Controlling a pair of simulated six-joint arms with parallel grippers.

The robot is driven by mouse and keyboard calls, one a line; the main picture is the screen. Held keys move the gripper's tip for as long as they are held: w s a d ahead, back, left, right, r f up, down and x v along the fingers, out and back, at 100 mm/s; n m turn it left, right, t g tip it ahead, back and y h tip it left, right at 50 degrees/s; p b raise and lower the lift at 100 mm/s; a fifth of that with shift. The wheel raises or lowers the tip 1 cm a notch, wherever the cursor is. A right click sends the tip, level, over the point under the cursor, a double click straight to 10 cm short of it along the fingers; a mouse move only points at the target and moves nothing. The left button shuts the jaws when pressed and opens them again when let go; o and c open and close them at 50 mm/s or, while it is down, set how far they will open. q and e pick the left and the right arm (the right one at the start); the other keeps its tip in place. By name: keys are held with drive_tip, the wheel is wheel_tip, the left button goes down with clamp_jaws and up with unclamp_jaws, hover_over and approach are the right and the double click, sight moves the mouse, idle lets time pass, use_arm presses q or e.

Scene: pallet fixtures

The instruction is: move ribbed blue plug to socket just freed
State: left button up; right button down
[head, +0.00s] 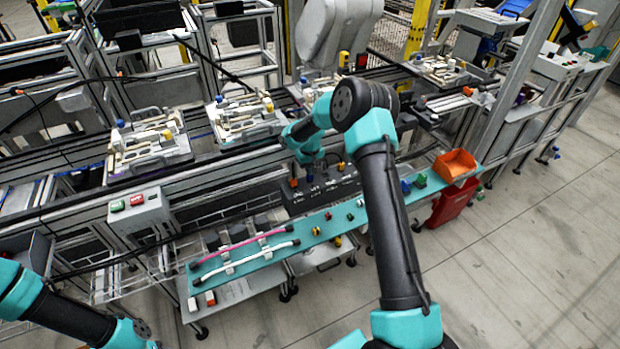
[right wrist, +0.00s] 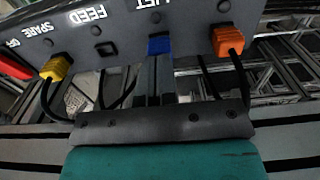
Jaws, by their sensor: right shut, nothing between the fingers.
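The dark socket panel (right wrist: 130,30) crosses the top of the right wrist view, with labels such as FEED and SPARE. The blue plug (right wrist: 160,45) sits at the panel straight ahead of my right gripper (right wrist: 160,62). The gripper's fingers are shut with nothing between them, their tips close to the plug; I cannot tell whether they touch it. Its ribs cannot be made out. An empty square socket (right wrist: 105,48) shows below FEED. In the head view my right gripper (head: 317,163) is small and partly hidden at the panel (head: 325,194). My left gripper is out of view.
An orange plug (right wrist: 229,40) with a cable is right of the blue one, a yellow plug (right wrist: 57,68) left of the empty socket. A teal shelf (head: 265,255) with pink and white tubes lies in front. An orange bin (head: 455,164) stands at its right end.

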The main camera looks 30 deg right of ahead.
drive_tip(key=shift+f, duration=0.4)
idle(0.8)
drive_tip(key=shift+r, duration=0.1)
drive_tip(key=shift+r, duration=3.5)
